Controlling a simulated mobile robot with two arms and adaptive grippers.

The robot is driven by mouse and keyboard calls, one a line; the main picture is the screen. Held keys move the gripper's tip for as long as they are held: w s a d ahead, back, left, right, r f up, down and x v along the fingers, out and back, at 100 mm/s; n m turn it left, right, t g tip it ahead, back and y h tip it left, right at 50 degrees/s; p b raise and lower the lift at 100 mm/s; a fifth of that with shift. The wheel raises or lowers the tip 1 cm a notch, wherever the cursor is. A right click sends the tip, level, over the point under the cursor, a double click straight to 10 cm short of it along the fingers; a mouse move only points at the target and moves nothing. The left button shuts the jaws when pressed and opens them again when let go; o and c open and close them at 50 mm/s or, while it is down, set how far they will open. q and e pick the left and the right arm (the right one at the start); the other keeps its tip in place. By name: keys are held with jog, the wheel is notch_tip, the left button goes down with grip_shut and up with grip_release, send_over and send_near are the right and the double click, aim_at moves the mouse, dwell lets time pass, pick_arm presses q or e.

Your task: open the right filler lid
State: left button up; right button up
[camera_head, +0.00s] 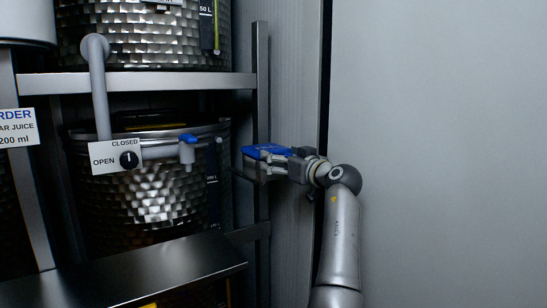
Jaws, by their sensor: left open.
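My left gripper (250,164) has blue and grey fingers. It is open and points left, in front of the metal upright beside the shelf. Its fingers stand apart and I see nothing held between them. A dimpled steel tank (150,205) stands to its left, with a blue-handled tap (188,153) on its front. A panel (117,157) marked OPEN and CLOSED with a black knob is left of the tap. I cannot make out the right filler lid. My right gripper is not in view.
A metal shelf (170,83) carries another dimpled tank (150,40) above. A dark metal ledge (130,275) juts out below the tap. A grey pipe (98,85) runs down to the panel. A large plain grey surface (445,150) fills the right side.

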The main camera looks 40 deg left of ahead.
pick_arm(q)
jog(key=shift+d+r, duration=0.1)
jog(key=shift+d, duration=0.15)
